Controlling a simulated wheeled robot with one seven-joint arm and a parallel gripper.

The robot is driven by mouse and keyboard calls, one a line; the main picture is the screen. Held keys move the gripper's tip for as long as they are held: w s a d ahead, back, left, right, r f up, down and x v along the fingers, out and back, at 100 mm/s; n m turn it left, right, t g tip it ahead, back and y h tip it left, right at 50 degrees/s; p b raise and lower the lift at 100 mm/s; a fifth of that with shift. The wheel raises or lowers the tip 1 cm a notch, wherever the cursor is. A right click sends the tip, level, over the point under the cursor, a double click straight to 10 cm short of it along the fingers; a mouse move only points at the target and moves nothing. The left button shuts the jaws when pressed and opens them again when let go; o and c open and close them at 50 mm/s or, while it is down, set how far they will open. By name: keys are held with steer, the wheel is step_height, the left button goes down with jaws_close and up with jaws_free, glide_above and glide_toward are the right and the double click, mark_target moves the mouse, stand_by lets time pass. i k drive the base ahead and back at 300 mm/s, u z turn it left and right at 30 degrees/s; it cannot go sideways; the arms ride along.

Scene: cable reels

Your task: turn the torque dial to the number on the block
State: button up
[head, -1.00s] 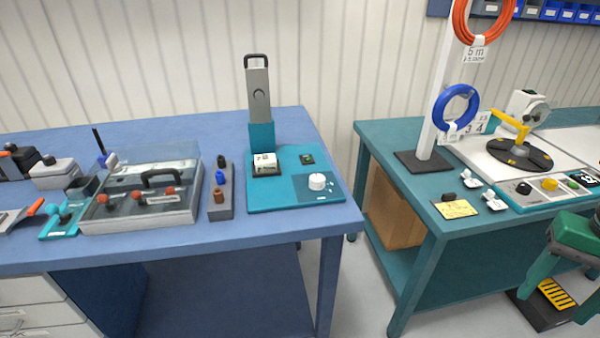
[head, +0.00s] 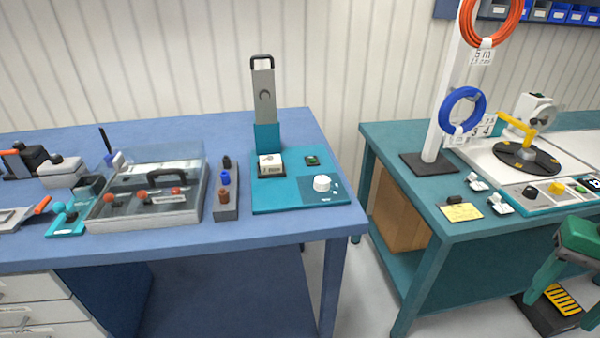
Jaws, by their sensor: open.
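The torque dial looks to be the white round knob (head: 322,183) at the right front of a teal base plate (head: 275,205). It sits on a darker teal patch with small white marks beside it that are too small to read. My gripper is not in view, and nothing touches the dial.
A grey strip with several coloured knobs (head: 227,190) and a clear-lidded box (head: 150,195) lie left of the plate. The post (head: 264,100) rises behind the block. A gap separates the blue bench (head: 190,248) from the green bench (head: 450,235). A green stool (head: 580,240) stands at the right.

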mark_target(321, 184)
steer(key=z, duration=0.95)
steer(key=k, duration=0.55)
steer(key=u, duration=0.9)
steer(key=i, duration=1)
steer(key=z, duration=0.05)
